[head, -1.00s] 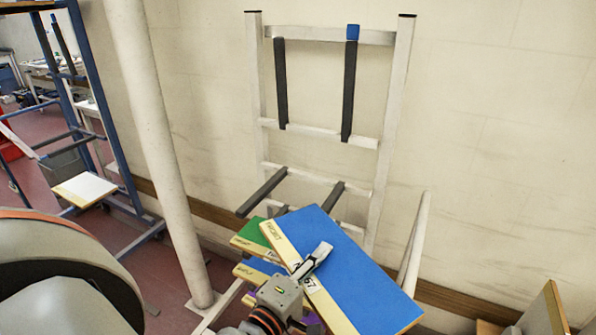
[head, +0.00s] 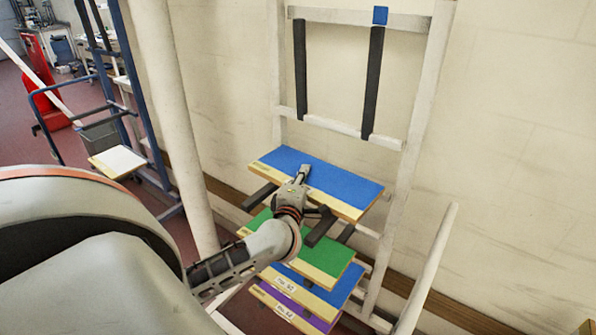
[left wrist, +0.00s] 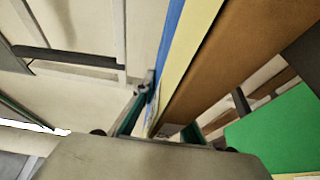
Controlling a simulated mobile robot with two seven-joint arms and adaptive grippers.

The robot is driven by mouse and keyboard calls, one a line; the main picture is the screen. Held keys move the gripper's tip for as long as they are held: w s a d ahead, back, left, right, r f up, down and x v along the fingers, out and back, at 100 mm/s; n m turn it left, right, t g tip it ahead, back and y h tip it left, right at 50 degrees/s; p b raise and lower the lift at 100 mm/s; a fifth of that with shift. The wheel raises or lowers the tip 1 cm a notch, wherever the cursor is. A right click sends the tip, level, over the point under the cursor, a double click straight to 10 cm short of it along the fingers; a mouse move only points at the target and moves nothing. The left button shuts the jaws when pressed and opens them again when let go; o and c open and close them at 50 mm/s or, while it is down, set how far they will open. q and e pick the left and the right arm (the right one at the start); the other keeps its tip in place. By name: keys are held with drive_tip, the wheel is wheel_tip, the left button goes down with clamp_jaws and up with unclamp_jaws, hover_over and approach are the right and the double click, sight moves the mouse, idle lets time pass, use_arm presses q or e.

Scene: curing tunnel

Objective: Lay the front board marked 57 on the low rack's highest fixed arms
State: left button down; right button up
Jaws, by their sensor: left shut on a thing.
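The front board (head: 335,180) has a blue top and a pale yellow edge; no number is readable on it now. My left gripper (head: 304,172) is shut on its front edge. The board lies about level at the low rack (head: 420,110), over the highest fixed arms, dark bars at the left (head: 262,193) and right (head: 320,226). I cannot tell whether it touches them. In the left wrist view, the board's brown underside (left wrist: 235,50) and pale edge show beside the fingers. My right gripper is not in view.
A green board (head: 320,258) lies below, with a blue board (head: 335,291) and a purple board (head: 300,307) lower down. Two dark bars (head: 301,70) hang flat against the upper frame. A pale post (head: 175,110) stands left of the rack.

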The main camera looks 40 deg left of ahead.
sight(298, 168)
use_arm(q)
drive_tip(key=shift+w+a+n+g+y, duration=0.15)
drive_tip(key=shift+a+n+g+y, duration=0.1)
drive_tip(key=shift+a, duration=0.5)
drive_tip(key=shift+w+a+n+g+y, duration=0.15)
drive_tip(key=shift+a+y, duration=0.1)
drive_tip(key=shift+a, duration=0.5)
wheel_tip(298, 168, down, 5)
drive_tip(key=b, duration=0.3)
drive_tip(key=shift+r, duration=0.1)
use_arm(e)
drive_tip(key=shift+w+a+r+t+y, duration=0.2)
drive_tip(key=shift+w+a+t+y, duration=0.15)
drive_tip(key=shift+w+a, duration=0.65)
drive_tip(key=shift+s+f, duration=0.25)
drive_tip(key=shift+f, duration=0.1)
use_arm(q)
drive_tip(key=shift+f+b, duration=0.3)
drive_tip(key=shift+f, duration=0.3)
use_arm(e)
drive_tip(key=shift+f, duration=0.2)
use_arm(q)
drive_tip(key=c, duration=2)
unclamp_jaws()
drive_tip(key=shift+f, duration=0.1)
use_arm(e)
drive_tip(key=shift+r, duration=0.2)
use_arm(q)
drive_tip(key=shift+o, duration=0.2)
